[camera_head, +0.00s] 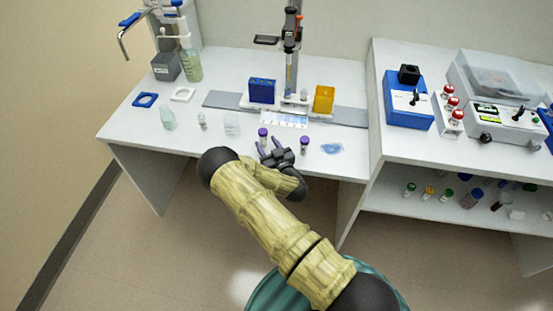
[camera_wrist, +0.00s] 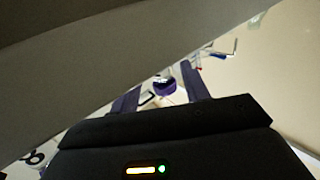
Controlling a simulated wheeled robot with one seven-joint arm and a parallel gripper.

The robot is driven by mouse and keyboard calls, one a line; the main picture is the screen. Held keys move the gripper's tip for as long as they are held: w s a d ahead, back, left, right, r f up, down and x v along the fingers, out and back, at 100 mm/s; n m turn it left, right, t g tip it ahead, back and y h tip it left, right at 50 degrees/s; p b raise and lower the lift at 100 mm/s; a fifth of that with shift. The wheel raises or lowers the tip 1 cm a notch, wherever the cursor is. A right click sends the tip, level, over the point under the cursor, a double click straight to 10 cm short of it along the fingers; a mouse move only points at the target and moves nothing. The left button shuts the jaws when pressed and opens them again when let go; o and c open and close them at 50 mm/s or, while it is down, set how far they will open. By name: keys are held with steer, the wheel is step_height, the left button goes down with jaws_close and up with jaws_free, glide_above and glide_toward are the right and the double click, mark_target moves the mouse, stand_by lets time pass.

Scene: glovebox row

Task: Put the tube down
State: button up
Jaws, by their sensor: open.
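Two purple-capped tubes stand upright near the front edge of the white bench, a left one (camera_head: 263,133) and a right one (camera_head: 304,141). Which of them the task means is not clear. My gripper (camera_head: 268,146) is open at the bench's front edge, its fingers pointing toward the left tube. In the wrist view a purple cap (camera_wrist: 165,86) shows in the gap between the open fingers of my gripper (camera_wrist: 160,88), apart from both. The tube below this cap is mostly hidden.
A blue rack (camera_head: 262,91) and an orange rack (camera_head: 324,99) stand behind, by a vertical stand. A higher bench with a blue device (camera_head: 408,105) borders the right side.

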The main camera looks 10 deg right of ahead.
steer(key=v, duration=0.8)
steer(key=shift+s, duration=0.2)
steer(key=shift+w+d, duration=0.1)
steer(key=shift+d, duration=0.1)
